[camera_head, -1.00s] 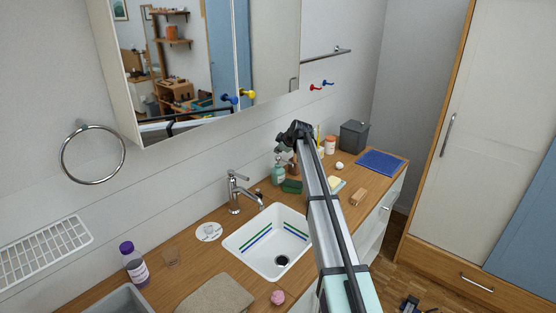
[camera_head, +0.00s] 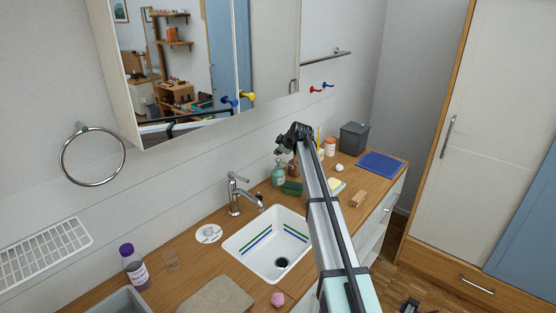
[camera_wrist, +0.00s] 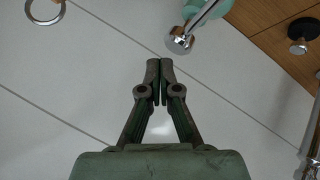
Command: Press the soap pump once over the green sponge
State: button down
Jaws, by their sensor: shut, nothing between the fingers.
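The soap bottle (camera_head: 278,176) is teal and stands on the counter behind the sink. In the wrist view its teal body (camera_wrist: 217,7) is cut off at the top edge, and its shiny pump head (camera_wrist: 180,42) shows just up and right of my fingertips. The green sponge (camera_head: 292,188) lies just right of the bottle in the head view; I cannot make it out in the wrist view. My gripper (camera_wrist: 155,62) is shut and empty, with a visible gap in the picture between its tips and the pump head. In the head view my gripper (camera_head: 283,148) is small, above the bottle.
The sink (camera_head: 240,240) and chrome faucet (camera_head: 235,195) are left of the bottle. A white-orange jar (camera_head: 330,147), grey bin (camera_head: 354,138), blue mat (camera_head: 381,164) and wooden block (camera_head: 358,199) stand to the right. The wall and mirror cabinet (camera_head: 275,45) are close behind.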

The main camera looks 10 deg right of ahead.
aim_at(279, 159)
jog(key=shift+f, duration=0.15)
jog(key=shift+f+b, duration=0.3)
jog(key=shift+b, duration=0.25)
jog(key=shift+f+b, duration=0.65)
jog(key=shift+f, duration=0.35)
dwell(1.4)
jog(key=shift+r, duration=1.35)
jog(key=shift+r+p, duration=0.55)
jog(key=shift+r, duration=2)
